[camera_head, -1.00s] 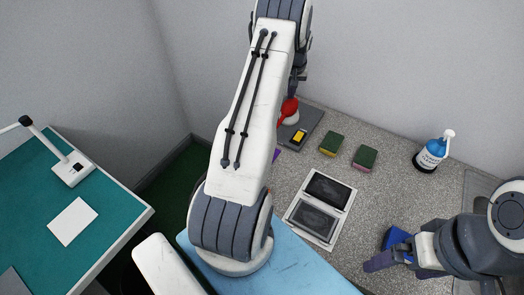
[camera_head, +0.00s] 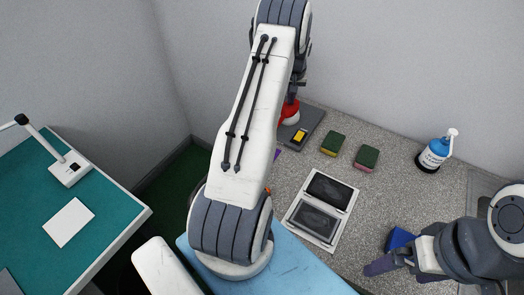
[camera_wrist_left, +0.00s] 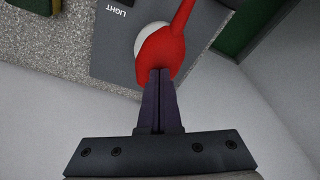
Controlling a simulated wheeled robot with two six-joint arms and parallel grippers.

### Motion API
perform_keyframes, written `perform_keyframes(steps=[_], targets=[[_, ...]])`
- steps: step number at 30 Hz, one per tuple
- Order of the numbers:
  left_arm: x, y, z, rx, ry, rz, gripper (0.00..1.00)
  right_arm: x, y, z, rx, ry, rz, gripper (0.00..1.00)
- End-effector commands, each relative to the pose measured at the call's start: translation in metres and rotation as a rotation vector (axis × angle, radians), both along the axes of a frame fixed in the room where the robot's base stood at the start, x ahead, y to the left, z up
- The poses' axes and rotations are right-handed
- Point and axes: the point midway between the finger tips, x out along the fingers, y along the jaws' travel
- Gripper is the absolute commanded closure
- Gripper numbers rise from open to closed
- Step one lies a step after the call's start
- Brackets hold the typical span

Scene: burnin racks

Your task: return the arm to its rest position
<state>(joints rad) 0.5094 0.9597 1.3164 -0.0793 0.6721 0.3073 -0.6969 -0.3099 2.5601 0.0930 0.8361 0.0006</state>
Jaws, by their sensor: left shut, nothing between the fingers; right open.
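My left arm (camera_head: 250,110) rises through the middle of the head view, bent up and away from me. Its gripper (camera_wrist_left: 161,75) is shut with nothing between the fingers. In the left wrist view its fingertips overlap the lower end of a red lever (camera_wrist_left: 163,55); I cannot tell whether they touch. In the head view the red lever (camera_head: 289,109) shows beside my left arm, which hides most of that gripper. My right gripper (camera_head: 380,264) is open at the lower right, near a blue object (camera_head: 399,239).
The lever stands on a grey plate (camera_wrist_left: 110,50) marked LIGHT. Two sponges (camera_head: 333,143) (camera_head: 366,158), a two-panel device (camera_head: 319,207) and a blue-white pump bottle (camera_head: 436,151) are on the speckled counter (camera_head: 390,190). A green table (camera_head: 105,215) is at left. Walls stand close behind.

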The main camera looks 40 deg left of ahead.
Motion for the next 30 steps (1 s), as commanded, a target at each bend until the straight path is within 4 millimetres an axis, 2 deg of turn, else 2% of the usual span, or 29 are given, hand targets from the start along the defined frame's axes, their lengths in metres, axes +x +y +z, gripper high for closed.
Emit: perform_keyframes(steps=[10,30], targets=[[0.000,0.000,0.027,-0.001,0.001,0.000,1.00,0.000,0.000,0.018,0.000,0.000,0.000,0.00],[0.000,0.000,0.030,-0.001,0.001,0.000,1.00,0.000,0.000,0.018,0.000,0.000,0.000,0.00]])
